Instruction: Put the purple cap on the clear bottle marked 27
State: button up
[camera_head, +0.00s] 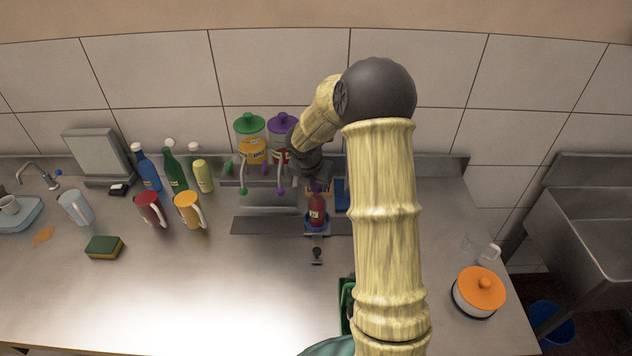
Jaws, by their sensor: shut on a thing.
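A small bottle (317,212) with dark red contents and a small yellow label stands upright in a blue holder (317,229) in front of the back shelf. The number on its label is too small to read. My gripper (318,184) points down right above the bottle. It is shut on a small purple piece at the bottle's top, which looks like the purple cap (318,188). The fingers and arm partly hide it, so I cannot tell whether it is seated on the neck.
Dispensers with green (250,119) and purple (284,119) lids stand behind, their spouts hanging left of the bottle. Several bottles, a red jug (150,209), an orange jug (187,209) and a sponge (104,247) are left. An orange-lidded pot (479,291) is right.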

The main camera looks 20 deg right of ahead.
aim_at(316, 186)
jog(key=shift+f, duration=0.5)
jog(key=o, duration=0.8)
jog(key=shift+o, duration=0.2)
notch_tip(316, 186, up, 7)
jog(key=p, duration=0.7)
jog(key=shift+r, duration=0.1)
